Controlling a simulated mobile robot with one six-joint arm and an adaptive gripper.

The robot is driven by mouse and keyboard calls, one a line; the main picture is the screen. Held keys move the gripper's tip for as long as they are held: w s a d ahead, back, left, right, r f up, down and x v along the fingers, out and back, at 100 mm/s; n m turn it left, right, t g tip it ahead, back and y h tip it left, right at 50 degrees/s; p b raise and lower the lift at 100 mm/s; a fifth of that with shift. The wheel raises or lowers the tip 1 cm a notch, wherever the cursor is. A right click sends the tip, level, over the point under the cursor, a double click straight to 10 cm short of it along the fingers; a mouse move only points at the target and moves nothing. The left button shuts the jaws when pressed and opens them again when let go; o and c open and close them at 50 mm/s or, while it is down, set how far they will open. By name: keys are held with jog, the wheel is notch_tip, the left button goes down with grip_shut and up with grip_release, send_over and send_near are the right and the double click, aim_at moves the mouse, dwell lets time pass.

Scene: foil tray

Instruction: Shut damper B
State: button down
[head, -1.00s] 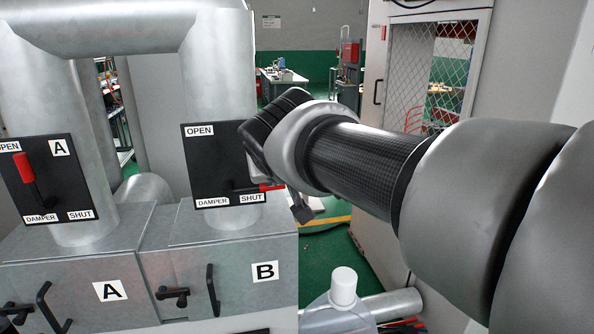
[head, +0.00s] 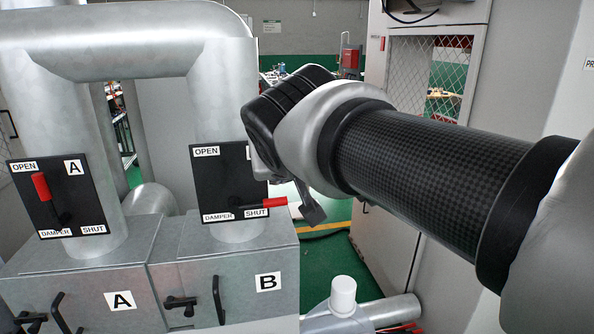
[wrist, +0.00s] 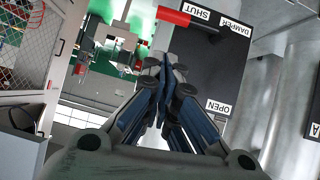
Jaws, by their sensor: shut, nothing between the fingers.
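Damper B's black plate (head: 222,180) is on the right-hand pipe. Its red-tipped lever (head: 272,203) lies level, pointing right along the SHUT label, away from OPEN at the top. My gripper (head: 308,208) is just right of the plate, its fingers mostly hidden behind its own body in the head view. In the wrist view the gripper (wrist: 168,62) is shut and empty. The red lever grip (wrist: 188,17) shows beyond the fingertips there, with a visible gap in the picture; the true distance is unclear.
Damper A's plate (head: 75,195) on the left pipe has its red lever (head: 41,187) pointing up towards OPEN. Metal boxes marked A (head: 90,300) and B (head: 240,268) stand below. A white-capped container (head: 343,291) is at front right. A mesh-doored cabinet (head: 400,210) stands behind my arm.

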jog(key=v, duration=0.4)
jog(key=shift+s+d+r, duration=0.1)
jog(key=shift+s+r, duration=0.1)
